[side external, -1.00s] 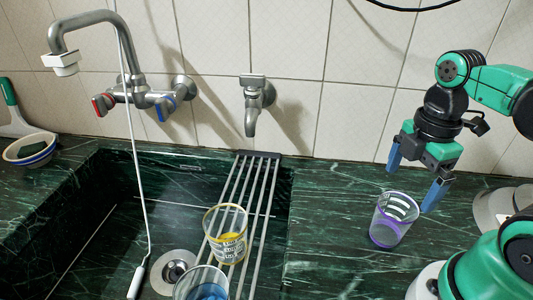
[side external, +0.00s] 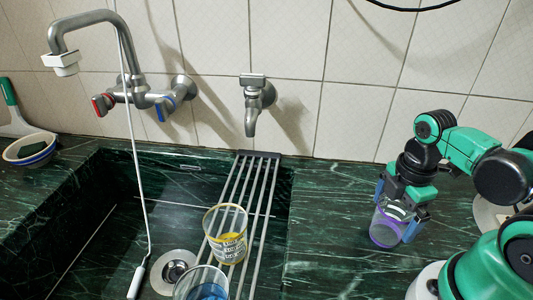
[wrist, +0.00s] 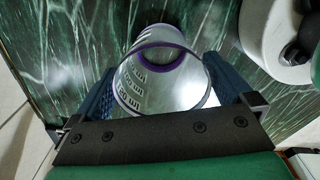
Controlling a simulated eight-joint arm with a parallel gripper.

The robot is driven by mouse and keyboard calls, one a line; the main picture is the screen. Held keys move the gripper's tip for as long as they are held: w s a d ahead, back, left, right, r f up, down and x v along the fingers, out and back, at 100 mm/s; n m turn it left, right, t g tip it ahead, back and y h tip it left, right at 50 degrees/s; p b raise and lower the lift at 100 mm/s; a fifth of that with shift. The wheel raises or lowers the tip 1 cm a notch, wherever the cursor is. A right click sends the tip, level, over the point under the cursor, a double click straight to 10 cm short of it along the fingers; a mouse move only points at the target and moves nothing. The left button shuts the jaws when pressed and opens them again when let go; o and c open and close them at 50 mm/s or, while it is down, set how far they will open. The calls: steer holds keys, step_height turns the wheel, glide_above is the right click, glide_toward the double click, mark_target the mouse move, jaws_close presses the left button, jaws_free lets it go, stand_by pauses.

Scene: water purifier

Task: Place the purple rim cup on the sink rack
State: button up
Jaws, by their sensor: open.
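The purple rim cup (side external: 387,229) is clear with a purple band and stands on the green marble counter at the right. My gripper (side external: 396,218) is lowered around it, with one blue finger on each side. In the wrist view, the cup (wrist: 155,85) lies between the two open fingers of my gripper (wrist: 160,98); whether they touch it I cannot tell. The sink rack (side external: 262,200) is a set of grey bars across the right part of the sink, left of the cup.
A yellow-marked cup (side external: 226,240) stands on the rack, and a blue-marked cup (side external: 203,287) is at the bottom edge. The taps (side external: 140,95) and a small spout (side external: 256,105) are on the tiled wall. A bowl (side external: 30,149) is at the far left. Counter between rack and cup is clear.

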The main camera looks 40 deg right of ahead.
steer(key=shift+f, duration=0.35)
steer(key=shift+s, duration=0.1)
steer(key=c, duration=1.2)
steer(key=shift+r, duration=0.15)
